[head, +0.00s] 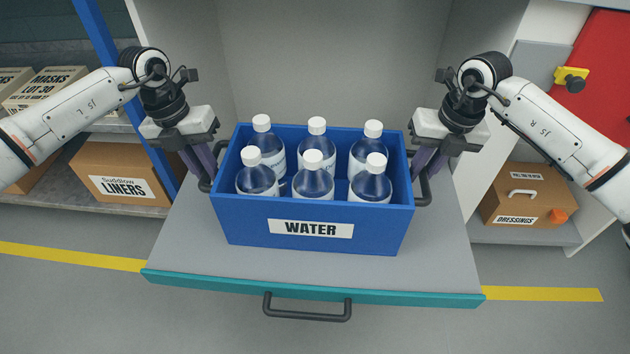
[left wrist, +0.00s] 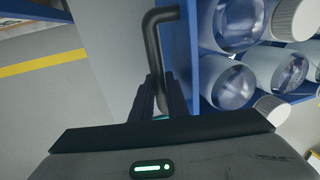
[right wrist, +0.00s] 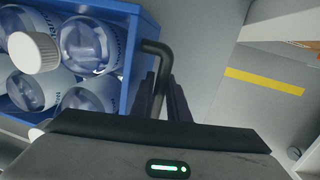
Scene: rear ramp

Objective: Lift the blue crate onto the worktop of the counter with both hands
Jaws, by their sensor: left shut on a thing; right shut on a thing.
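The blue crate (head: 240,222) is labelled WATER and holds several white-capped bottles (head: 313,182). It sits upright on a grey pull-out shelf with a teal front edge. My left gripper (head: 207,178) is shut on the crate's dark left handle, which shows in the left wrist view (left wrist: 153,45). My right gripper (head: 422,180) is shut on the dark right handle, which shows in the right wrist view (right wrist: 160,50). The crate appears to rest on the shelf; its underside is hidden. I cannot make out the counter's worktop in these views.
The pull-out shelf (head: 310,270) has a dark bar handle (head: 307,308) in front. A blue post (head: 100,45) and shelves with a LINERS box (head: 120,180) stand at left. A DRESSINGS box (head: 525,195) and a red panel (head: 605,70) are at right. Open floor lies in front.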

